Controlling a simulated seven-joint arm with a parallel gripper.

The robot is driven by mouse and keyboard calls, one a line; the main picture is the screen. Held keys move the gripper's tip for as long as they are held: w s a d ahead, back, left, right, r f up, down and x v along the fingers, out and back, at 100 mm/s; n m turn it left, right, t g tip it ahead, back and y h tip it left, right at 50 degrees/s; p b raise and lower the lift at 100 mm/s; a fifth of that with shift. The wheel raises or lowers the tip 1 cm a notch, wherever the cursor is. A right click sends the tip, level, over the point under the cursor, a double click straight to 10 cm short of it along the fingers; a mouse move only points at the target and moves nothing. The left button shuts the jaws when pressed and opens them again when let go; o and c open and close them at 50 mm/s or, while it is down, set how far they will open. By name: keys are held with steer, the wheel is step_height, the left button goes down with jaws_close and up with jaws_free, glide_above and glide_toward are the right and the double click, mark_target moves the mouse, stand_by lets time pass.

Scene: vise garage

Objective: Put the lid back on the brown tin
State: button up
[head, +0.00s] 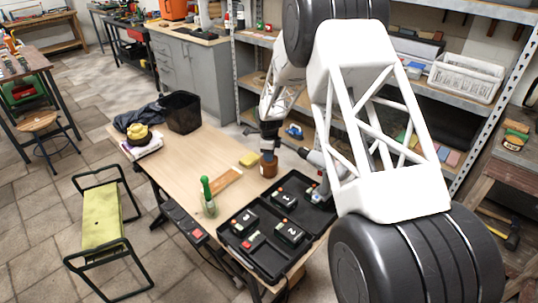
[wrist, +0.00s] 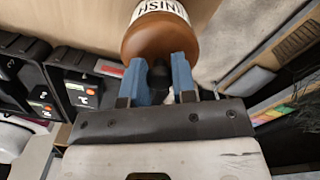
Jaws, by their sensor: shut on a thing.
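The brown tin (head: 268,169) stands on the workbench near its far right edge. In the wrist view the brown tin (wrist: 158,38) shows a white label with dark upside-down lettering, and its rounded brown end faces my gripper. My gripper (head: 268,148) is right above the tin. In the wrist view the two blue fingertips of my gripper (wrist: 158,76) close around a small dark piece, seemingly the lid, at the tin's top. Most of this piece is hidden by the fingers, and I cannot tell whether it is seated on the tin.
An open black case (head: 272,248) with several numbered black boxes lies at the front right of the workbench (head: 185,160).

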steer(key=o, duration=1.5)
steer(key=shift+c, duration=0.2)
steer(key=shift+r, duration=0.2)
steer(key=shift+r, duration=3.3)
jaws_close()
steer(key=shift+f, duration=2.2)
